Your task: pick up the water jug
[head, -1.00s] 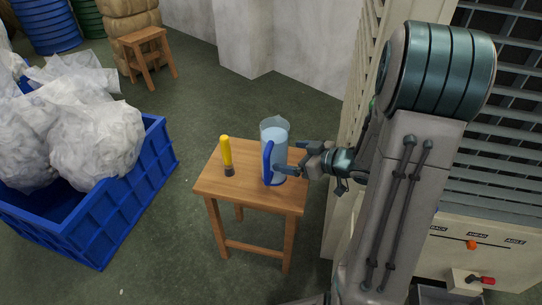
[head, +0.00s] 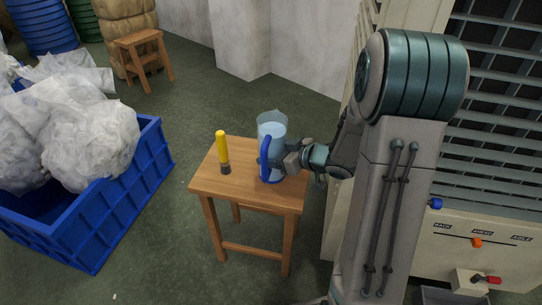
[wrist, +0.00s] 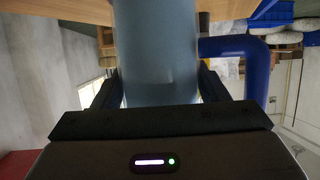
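The water jug (head: 271,130) is a clear, bluish pitcher with a blue handle, upright on a small wooden table (head: 215,187). My gripper (head: 281,162) is at the jug's right side in the head view, level with its body. In the wrist view the jug (wrist: 158,50) stands between the two fingers of my gripper (wrist: 160,92), one on each side of the body. The blue handle (wrist: 258,70) is outside the fingers, on the right. The fingers look spread around the jug; whether they touch it is hard to see.
A yellow and black cylindrical object (head: 223,152) stands left of the jug on the table. A blue crate (head: 105,215) with white bags is at the left. A wooden stool (head: 145,52) stands behind. A machine with a control panel (head: 475,250) is at the right.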

